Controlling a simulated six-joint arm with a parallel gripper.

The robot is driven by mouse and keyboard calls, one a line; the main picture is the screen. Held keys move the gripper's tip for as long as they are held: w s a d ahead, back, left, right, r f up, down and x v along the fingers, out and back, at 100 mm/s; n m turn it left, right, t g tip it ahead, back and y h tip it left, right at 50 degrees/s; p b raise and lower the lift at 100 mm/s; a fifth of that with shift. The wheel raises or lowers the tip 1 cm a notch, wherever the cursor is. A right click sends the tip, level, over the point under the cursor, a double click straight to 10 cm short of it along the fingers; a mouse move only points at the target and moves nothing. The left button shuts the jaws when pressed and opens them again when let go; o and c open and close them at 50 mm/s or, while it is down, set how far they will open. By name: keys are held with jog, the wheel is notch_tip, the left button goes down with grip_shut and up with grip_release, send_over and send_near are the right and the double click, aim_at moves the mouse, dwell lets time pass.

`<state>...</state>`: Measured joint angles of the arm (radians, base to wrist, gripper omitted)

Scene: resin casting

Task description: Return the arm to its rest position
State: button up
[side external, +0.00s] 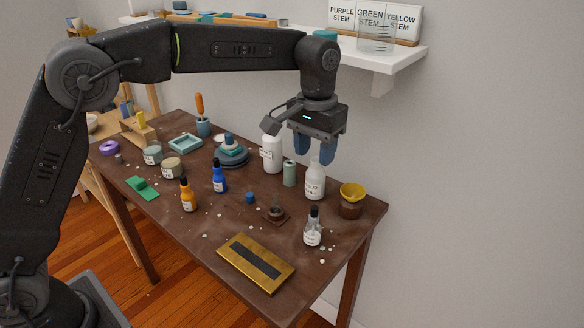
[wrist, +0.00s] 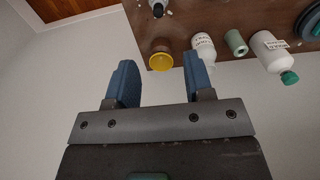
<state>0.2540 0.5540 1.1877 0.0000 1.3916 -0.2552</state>
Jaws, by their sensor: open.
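My gripper (side external: 316,152) is raised above the back edge of the brown table, over the white bottles. Its blue fingers stand apart with nothing between them. In the wrist view my gripper (wrist: 158,80) also shows open and empty, with a yellow-topped jar beyond the fingertips. My arm reaches across the upper part of the side view, bent at the elbow.
The brown table (side external: 215,262) holds a yellow funnel-topped jar (side external: 351,194), white bottles (side external: 315,182), an orange dropper bottle (side external: 188,196), a blue dropper bottle (side external: 219,177) and a brass plate (side external: 240,266). A wall shelf (side external: 395,62) with a beaker and stem signs is behind my gripper.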

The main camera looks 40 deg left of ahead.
jog(key=s+a+r+t, duration=0.25)
jog(key=s+a, duration=0.25)
jog(key=s, duration=0.5)
jog(key=s+a+r+t, duration=0.2)
jog(key=s+a+r, duration=0.3)
jog(key=s, duration=0.5)
jog(key=s+a+f+t, duration=0.1)
jog(key=s+a+f, duration=0.1)
jog(key=s+f, duration=0.4)
jog(key=shift+s+a, duration=0.35)
jog(key=shift+s, duration=0.75)
